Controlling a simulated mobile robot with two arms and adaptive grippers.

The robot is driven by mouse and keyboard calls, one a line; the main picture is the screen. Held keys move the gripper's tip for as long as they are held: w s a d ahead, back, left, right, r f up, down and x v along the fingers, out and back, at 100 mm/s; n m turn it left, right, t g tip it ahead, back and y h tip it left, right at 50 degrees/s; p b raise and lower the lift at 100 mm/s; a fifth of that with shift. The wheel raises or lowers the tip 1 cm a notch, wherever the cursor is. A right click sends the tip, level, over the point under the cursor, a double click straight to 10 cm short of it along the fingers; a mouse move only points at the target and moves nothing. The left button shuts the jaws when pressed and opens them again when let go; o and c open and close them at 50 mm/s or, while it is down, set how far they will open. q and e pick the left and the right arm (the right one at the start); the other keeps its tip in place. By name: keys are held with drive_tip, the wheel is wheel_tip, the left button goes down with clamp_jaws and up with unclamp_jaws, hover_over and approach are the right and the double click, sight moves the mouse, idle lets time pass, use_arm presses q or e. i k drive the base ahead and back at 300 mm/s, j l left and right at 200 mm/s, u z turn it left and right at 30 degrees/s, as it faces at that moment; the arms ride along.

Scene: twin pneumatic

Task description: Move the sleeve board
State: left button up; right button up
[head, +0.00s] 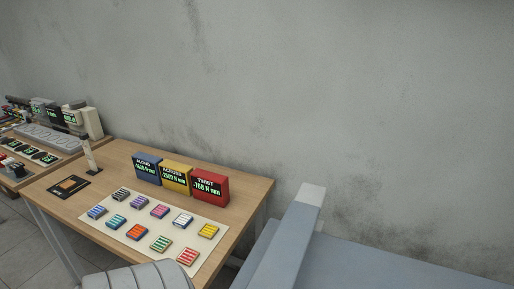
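I cannot pick out a sleeve board with certainty in the head view. A long blue-grey piece with a pale upright end (284,240) rises at the bottom centre-right, and a flat blue-grey surface (400,265) stretches right from it. Whether either belongs to the sleeve board I cannot tell. Neither of my grippers is in view.
A wooden table (114,160) stands left of centre, with blue (147,168), yellow (175,177) and red (209,187) display boxes and a pale mat (138,230) of coloured blocks. A second cluttered table (70,150) is further left. A grey ribbed shape (140,276) shows below.

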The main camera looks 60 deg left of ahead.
sight(278, 268)
drive_tip(key=k+u, duration=0.1)
drive_tip(key=u, duration=1.45)
